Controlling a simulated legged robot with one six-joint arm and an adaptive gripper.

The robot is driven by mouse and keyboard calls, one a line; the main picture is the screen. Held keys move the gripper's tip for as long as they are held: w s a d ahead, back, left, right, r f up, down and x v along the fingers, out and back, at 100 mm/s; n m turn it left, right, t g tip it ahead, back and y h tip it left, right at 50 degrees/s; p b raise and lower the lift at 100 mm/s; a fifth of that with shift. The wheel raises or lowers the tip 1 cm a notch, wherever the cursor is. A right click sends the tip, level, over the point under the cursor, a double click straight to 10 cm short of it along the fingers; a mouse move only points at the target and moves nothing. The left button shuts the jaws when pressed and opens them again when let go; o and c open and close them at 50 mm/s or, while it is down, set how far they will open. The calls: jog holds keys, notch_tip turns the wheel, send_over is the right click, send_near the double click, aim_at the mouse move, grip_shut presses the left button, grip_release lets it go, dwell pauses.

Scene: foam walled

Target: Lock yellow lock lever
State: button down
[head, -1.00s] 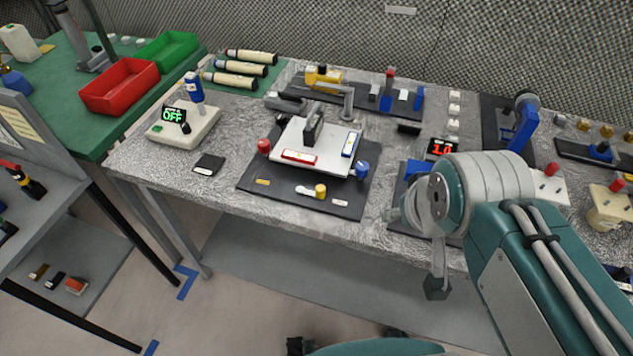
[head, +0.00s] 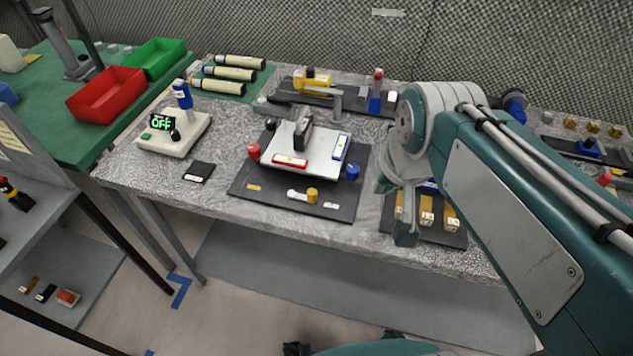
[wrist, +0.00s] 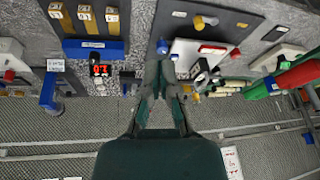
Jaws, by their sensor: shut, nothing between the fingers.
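The lock lever has a yellow knob (head: 312,195) on the right end of a short white arm, lying sideways near the front edge of a dark board (head: 240,190). The knob also shows at the top of the wrist view (wrist: 199,22). A white plate (head: 275,140) stands behind it on the board, with red and blue labelled bars. My gripper (head: 406,228) is right of the board in the head view, apart from the lever. In the wrist view its fingers (wrist: 161,75) are together and empty. A blue knob (wrist: 162,46) shows just beyond their tips.
To the right lies a panel with yellow blocks (head: 426,212), partly behind my arm. An "OFF" display box (head: 172,132) stands at left. Red (head: 107,93) and green (head: 153,59) bins stand further back.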

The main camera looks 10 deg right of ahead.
jog(key=w+a+f+m+g, duration=0.2)
jog(key=w+a+m+g, duration=0.1)
jog(key=w, duration=0.8)
jog(key=m+g+y, duration=0.1)
jog(key=m+g, duration=0.2)
send_near(302, 194)
jog(key=d+r, duration=0.1)
jog(key=d, duration=0.1)
jog(key=w+d+r, duration=0.1)
jog(key=d+r, duration=0.1)
jog(key=shift+d+r, duration=0.15)
jog(key=f, duration=0.3)
jog(key=s+a+f, duration=0.1)
jog(key=f, duration=0.2)
jog(key=s+f, duration=0.1)
jog(key=f, duration=0.2)
jog(key=shift+a+f, duration=0.2)
jog(key=shift+f, duration=0.15)
